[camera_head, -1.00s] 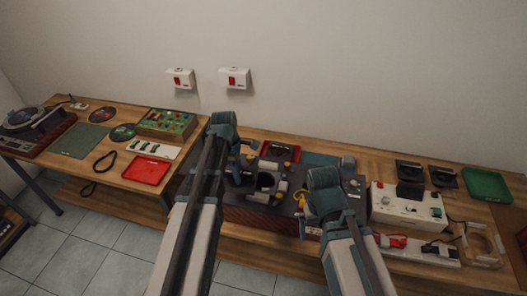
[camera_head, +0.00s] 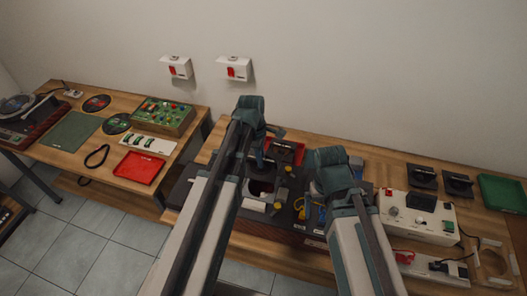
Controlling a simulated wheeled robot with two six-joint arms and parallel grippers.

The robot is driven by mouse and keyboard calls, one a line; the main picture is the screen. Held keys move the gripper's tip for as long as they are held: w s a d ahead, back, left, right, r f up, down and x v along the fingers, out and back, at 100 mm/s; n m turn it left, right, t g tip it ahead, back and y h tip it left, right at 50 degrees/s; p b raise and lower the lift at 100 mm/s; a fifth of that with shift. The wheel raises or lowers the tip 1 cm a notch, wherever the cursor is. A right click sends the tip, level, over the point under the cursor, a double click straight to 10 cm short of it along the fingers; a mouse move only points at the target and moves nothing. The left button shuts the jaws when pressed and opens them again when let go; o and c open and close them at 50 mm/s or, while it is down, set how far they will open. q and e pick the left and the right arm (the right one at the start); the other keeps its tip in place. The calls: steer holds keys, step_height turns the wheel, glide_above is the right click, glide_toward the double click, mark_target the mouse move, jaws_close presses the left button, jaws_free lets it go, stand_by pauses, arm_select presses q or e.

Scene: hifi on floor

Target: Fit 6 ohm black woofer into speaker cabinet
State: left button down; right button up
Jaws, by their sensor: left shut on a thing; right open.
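My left gripper (camera_head: 264,158) is over the middle of the bench. It is shut on a dark thing, mostly hidden by the wrist, that I cannot identify. Below it is a dark unit with a round opening (camera_head: 262,188), which may be the speaker cabinet. My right gripper (camera_head: 322,185) is open, low over the right part of that unit; its fingers are largely hidden behind its wrist. Two black square parts, perhaps woofers, lie at the back right: one on the left (camera_head: 423,177) and one on the right (camera_head: 458,184). No ohm marking is legible.
A white box with knobs (camera_head: 417,212) bears a black block. A red tray (camera_head: 284,150) lies behind my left gripper. The left bench holds a red tray (camera_head: 139,167).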

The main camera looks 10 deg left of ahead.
arm_select(q)
steer(key=shift+s, duration=0.15)
arm_select(e)
steer(key=shift+s, duration=0.15)
arm_select(q)
steer(key=shift+f, duration=0.1)
arm_select(e)
steer(key=shift+f, duration=0.1)
arm_select(q)
steer(key=shift+f+b, duration=1.35)
steer(key=shift+b, duration=0.15)
arm_select(e)
steer(key=shift+f, duration=1.35)
arm_select(q)
steer(key=shift+f, duration=0.25)
arm_select(e)
steer(key=shift+f, duration=0.25)
arm_select(q)
step_height(320, 180, down, 9)
steer(key=b, duration=0.9)
arm_select(e)
steer(key=shift+f, duration=4.4)
arm_select(q)
steer(key=shift+r, duration=0.1)
steer(key=c, duration=0.7)
jaws_free()
steer(key=shift+r, duration=0.1)
